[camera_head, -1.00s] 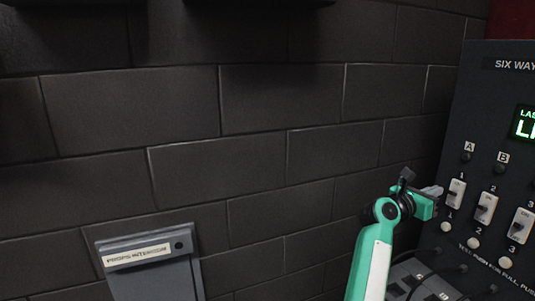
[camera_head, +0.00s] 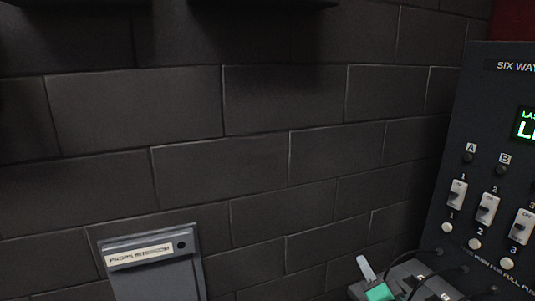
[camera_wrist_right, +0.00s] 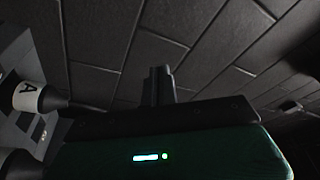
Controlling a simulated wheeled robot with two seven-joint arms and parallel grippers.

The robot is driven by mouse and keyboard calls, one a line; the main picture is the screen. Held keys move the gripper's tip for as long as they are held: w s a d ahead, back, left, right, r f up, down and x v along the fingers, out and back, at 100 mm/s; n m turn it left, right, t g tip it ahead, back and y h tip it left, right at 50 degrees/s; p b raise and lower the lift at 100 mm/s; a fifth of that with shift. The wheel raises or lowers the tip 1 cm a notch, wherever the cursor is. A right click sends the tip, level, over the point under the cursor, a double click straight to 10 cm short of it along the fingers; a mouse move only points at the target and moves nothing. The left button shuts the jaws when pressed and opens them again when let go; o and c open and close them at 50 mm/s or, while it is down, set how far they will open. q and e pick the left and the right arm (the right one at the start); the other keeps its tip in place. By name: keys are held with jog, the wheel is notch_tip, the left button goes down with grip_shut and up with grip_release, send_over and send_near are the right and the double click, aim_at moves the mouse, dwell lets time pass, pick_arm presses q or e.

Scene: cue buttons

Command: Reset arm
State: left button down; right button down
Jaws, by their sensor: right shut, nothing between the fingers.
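My right gripper (camera_head: 367,267) shows at the bottom of the head view, low in front of the wall and left of the switch panel (camera_head: 450,150). Only its grey tip and a bit of the green body are in frame. In the right wrist view the dark fingers (camera_wrist_right: 158,85) are together, point up and hold nothing. They are apart from the panel's switches in the head view. My left gripper is not in view.
The panel has white switches (camera_head: 487,208), round buttons (camera_head: 475,244) and a green display (camera_head: 526,126). A grey box with cables (camera_head: 415,280) is beside the gripper. A labelled grey box (camera_head: 150,262) stands lower left. The brick wall (camera_head: 220,170) between is bare.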

jog(key=s+a+f+n+g, duration=0.2)
jog(key=s+f+n+g, duration=0.25)
jog(key=s+f, duration=0.35)
jog(key=s+a+f+n+g, duration=0.2)
jog(key=s+f+n+g, duration=0.25)
jog(key=s+f, duration=0.4)
jog(key=s+d+f+n+g+h, duration=0.1)
jog(key=s+d+f+g+h, duration=0.2)
jog(key=s, duration=0.5)
jog(key=s+f+n+g, duration=0.1)
jog(key=s+f+g, duration=0.25)
jog(key=s, duration=0.55)
notch_tip(320, 180, down, 32)
jog(key=s+g, duration=0.1)
jog(key=g, duration=0.1)
jog(key=s+d+f, duration=0.2)
jog(key=s+f, duration=0.7)
jog(key=s+d+f+g, duration=0.1)
jog(key=s+d+f, duration=0.1)
jog(key=s+f, duration=0.7)
jog(key=shift+s+f+n, duration=0.3)
jog(key=shift+s+f, duration=0.05)
jog(key=shift+s, duration=0.1)
jog(key=shift+s, duration=0.15)
